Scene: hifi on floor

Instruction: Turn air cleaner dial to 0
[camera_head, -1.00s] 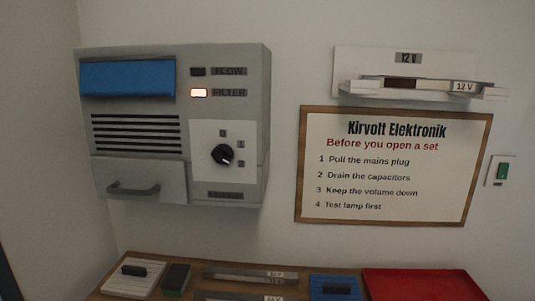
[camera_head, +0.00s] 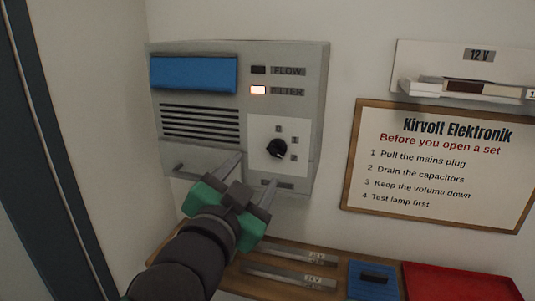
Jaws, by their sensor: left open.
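The air cleaner (camera_head: 318,110) is a grey box on the wall. Its black dial (camera_head: 277,148) sits on a white plate marked 0 above, 1 at upper right and 2 at lower right. The dial's pointer appears turned to the lower right, near 2, though it is small. My left gripper (camera_head: 256,168) is open and empty, with its two fingers pointing up toward the cleaner, just below and left of the dial. I see no contact with the dial. The gripper partly hides the cleaner's lower drawer. My right gripper is not in view.
The filter lamp (camera_head: 258,90) is lit; the flow lamp (camera_head: 258,70) is dark. Below is a wooden shelf with a blue block (camera_head: 373,280) and a red tray (camera_head: 455,284). A framed sign (camera_head: 440,165) and a 12 V holder (camera_head: 475,88) are to the right.

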